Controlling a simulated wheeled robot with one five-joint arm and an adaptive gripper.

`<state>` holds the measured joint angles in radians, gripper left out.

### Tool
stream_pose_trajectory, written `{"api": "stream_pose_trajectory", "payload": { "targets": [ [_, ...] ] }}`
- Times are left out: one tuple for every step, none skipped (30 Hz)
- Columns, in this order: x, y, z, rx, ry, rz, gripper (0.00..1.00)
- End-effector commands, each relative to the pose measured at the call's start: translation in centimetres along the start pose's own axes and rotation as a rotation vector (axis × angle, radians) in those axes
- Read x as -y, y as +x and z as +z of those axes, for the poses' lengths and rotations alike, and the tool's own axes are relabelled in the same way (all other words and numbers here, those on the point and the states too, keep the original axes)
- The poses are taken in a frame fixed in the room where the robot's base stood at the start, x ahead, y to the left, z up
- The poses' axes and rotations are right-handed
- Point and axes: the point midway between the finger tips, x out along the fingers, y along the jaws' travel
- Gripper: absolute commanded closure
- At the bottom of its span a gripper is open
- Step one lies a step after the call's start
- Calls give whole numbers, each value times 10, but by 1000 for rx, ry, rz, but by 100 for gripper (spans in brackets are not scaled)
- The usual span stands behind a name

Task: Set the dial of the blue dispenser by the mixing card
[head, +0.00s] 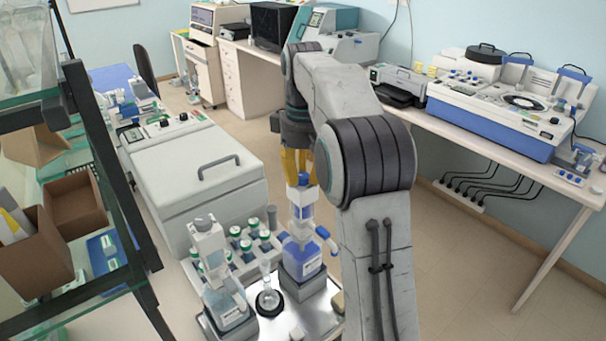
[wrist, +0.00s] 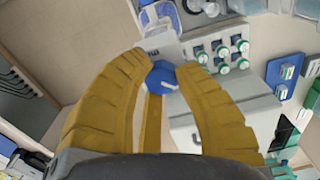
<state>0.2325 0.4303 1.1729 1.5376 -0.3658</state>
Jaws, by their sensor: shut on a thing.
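The blue dispenser (head: 302,262) stands upright on the metal tray (head: 318,318), with a blue bottle, a white head and a blue spout at its right. Its blue dial (wrist: 161,77) with a white mark shows between the fingertips in the wrist view. My gripper (head: 299,172) comes from above with yellow fingers and is shut on the dial. It also shows in the wrist view (wrist: 158,85). My arm hides part of the space right of the dispenser. I cannot make out the mixing card in either view.
A second, clear dispenser (head: 222,272) stands left on the tray, with a small glass flask (head: 268,297) between the two. Several green-capped vials (head: 243,243) stand in a rack behind. A white lidded machine (head: 195,180) is behind left, a glass-fronted shelf with boxes (head: 70,205) at the left.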

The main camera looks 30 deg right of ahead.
Motion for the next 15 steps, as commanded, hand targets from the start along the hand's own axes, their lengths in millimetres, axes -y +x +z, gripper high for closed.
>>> {"api": "stream_pose_trajectory", "payload": {
  "targets": [
    [0, 1, 1, 4, -15, -2, 100],
    [0, 1, 1, 4, -23, -2, 100],
    [0, 1, 1, 5, -33, -2, 100],
    [0, 1, 1, 5, -38, -2, 100],
    [0, 1, 1, 5, -44, -2, 100],
    [0, 1, 1, 5, -50, -2, 100],
    [0, 1, 1, 5, -53, -2, 100],
    [0, 1, 1, 5, -56, -2, 100],
    [0, 1, 1, 5, -58, -2, 100],
    [0, 1, 1, 5, -60, -2, 100],
    [0, 1, 1, 5, -60, -2, 100],
    [0, 1, 1, 5, -61, -2, 100],
    [0, 1, 1, 5, -61, -2, 100],
    [0, 1, 1, 5, -61, -2, 100],
    [0, 1, 1, 5, -61, -2, 100]
  ]
}}
